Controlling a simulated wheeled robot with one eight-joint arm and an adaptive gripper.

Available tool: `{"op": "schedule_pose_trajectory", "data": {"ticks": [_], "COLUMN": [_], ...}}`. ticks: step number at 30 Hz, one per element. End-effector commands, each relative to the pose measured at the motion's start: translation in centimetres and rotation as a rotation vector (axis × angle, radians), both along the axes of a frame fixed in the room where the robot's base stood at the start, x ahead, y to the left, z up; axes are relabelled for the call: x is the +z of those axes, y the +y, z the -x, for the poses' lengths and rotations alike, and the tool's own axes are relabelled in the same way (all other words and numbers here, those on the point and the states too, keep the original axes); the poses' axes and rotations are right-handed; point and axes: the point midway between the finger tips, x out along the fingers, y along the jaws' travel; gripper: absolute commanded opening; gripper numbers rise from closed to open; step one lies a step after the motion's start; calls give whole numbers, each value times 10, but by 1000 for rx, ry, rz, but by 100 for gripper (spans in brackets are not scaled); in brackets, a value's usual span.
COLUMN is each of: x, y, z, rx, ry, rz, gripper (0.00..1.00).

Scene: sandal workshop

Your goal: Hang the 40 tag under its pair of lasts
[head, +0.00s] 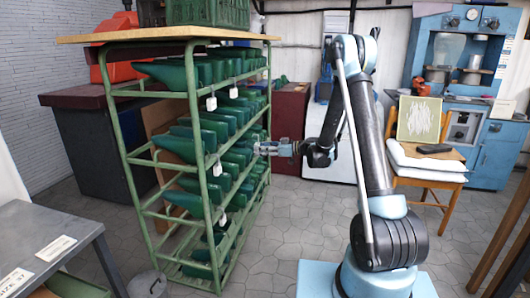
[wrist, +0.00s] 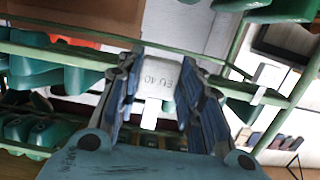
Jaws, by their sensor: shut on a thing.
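My gripper (head: 260,148) is level beside the right end of the green rack (head: 193,110), at a middle shelf. In the wrist view the gripper (wrist: 158,88) is shut on a white tag (wrist: 159,82) that reads "EU 40". The tag lies between the fingers, in line with a green rack rail (wrist: 55,57); I cannot tell if it touches the rail. Green lasts (wrist: 38,78) lie behind the rail in the wrist view. In the head view, rows of green lasts (head: 205,132) fill the shelves. The held tag is too small to make out there.
Other white tags hang on the rack's rails, one on an upper rail (head: 211,103) and one lower (head: 217,168). Another tag (wrist: 262,84) is right of my gripper. A green crate (head: 208,12) sits on top. A chair (head: 428,165) stands at right. Floor between is clear.

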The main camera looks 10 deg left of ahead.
Motion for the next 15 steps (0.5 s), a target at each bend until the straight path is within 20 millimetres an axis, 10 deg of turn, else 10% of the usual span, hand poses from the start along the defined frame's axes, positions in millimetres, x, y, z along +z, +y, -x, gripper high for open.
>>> {"op": "schedule_pose_trajectory", "data": {"ticks": [15], "x": [0], "y": [34], "z": [-3], "rx": [0], "ry": [0], "rz": [0], "gripper": [14]}}
